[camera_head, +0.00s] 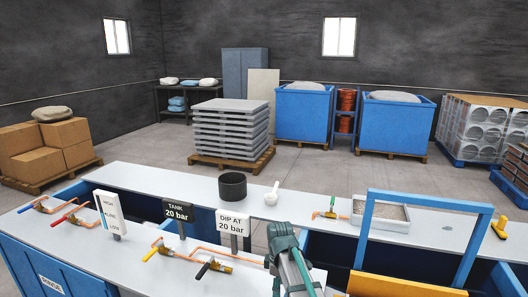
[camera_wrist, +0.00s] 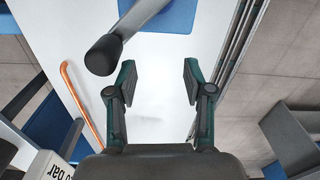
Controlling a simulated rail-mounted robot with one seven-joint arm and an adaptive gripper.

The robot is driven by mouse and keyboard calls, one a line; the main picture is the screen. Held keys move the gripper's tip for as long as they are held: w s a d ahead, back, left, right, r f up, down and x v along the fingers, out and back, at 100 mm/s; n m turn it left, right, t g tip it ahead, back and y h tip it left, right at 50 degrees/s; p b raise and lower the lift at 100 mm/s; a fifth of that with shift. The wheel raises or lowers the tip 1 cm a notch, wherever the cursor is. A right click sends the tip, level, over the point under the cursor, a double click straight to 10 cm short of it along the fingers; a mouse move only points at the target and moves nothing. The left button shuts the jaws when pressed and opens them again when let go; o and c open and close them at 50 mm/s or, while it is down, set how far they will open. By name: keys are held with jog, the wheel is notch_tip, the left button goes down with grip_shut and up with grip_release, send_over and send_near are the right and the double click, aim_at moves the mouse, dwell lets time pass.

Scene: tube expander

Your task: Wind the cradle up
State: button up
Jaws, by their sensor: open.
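A grey crank-like arm with a black rounded knob (camera_wrist: 103,55) shows at the upper left of the wrist view. It lies ahead and to the left of my gripper (camera_wrist: 158,82), whose two fingers are apart with nothing between them. The knob is close to the left finger but outside the gap. In the head view my gripper (camera_head: 284,240) is over the front bench, right of the "DIP AT 20 bar" sign (camera_head: 233,223). I cannot make out the crank in the head view, and I cannot tell which part is the cradle.
A blue frame (camera_head: 428,201) stands over the right tank opening. Copper pipes with coloured valve handles (camera_head: 212,268) run along the front left. A "TANK 20 bar" sign (camera_head: 178,212), a black cup (camera_head: 232,186) and a grit tray (camera_head: 381,215) are on the bench. An orange pipe (camera_wrist: 78,100) is left of my fingers.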

notch_tip(320, 180, up, 6)
jog(key=p, duration=0.3)
jog(key=shift+p, duration=0.3)
